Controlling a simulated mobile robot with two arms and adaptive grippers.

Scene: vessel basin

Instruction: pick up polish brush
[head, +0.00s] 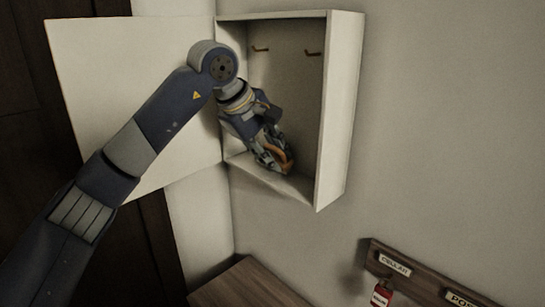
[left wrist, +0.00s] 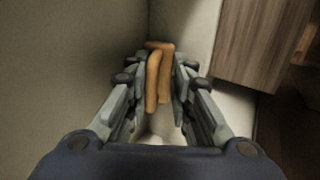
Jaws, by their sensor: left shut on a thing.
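My left gripper (head: 276,159) is inside the open wall cabinet, low near its floor. It is shut on the polish brush, an orange-brown wooden piece (head: 284,154). In the left wrist view, my left gripper (left wrist: 161,85) has the polish brush (left wrist: 154,75) between its fingers, with the brown part pointing away from the palm. A pale part shows below it, close to the palm. The fingers hide part of the brush, and I cannot tell whether it touches the cabinet floor. My right gripper is not in view.
The white cabinet (head: 338,110) has two hooks (head: 313,53) on its back wall, both bare. Its door (head: 120,75) stands open at the left. Below are a wooden surface (head: 248,285) and a labelled rack (head: 425,277) with a red tag (head: 381,294).

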